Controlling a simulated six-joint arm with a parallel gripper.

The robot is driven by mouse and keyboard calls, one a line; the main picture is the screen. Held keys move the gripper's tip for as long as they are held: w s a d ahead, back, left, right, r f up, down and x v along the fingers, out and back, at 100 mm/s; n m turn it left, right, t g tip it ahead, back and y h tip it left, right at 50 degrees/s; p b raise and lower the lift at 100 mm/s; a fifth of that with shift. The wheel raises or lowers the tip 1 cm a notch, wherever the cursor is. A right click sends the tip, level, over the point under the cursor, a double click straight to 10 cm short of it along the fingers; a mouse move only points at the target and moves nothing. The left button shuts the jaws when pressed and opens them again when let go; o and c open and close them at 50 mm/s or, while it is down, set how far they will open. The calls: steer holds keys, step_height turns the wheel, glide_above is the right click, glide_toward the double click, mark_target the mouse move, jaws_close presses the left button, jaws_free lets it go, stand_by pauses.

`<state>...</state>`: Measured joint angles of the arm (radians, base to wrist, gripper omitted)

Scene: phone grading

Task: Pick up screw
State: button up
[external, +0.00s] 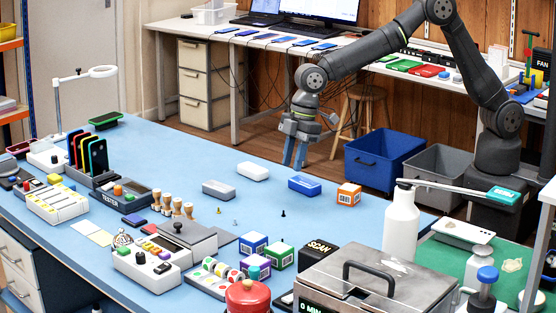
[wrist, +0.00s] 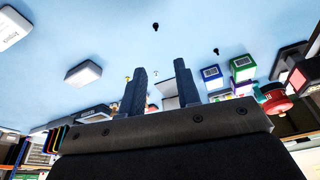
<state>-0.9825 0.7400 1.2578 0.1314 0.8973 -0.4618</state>
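A small dark screw-like piece (external: 283,213) stands on the blue table near its middle in the external view. My gripper (external: 295,161) hangs near the table's far edge, away from these pieces. Its two fingers (wrist: 159,67) are apart with nothing held between them.
Blue and green cubes (external: 280,255), a metal box (external: 375,285) and a white bottle (external: 401,225) stand nearer. The table's middle is mostly clear.

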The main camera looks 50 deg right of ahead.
glide_above(286, 215)
steer(key=f, duration=0.7)
steer(key=shift+s+f, duration=0.15)
steer(key=shift+s, duration=0.05)
steer(key=f, duration=0.5)
steer(key=shift+w+f, duration=0.15)
steer(key=shift+w, duration=0.05)
jaws_close()
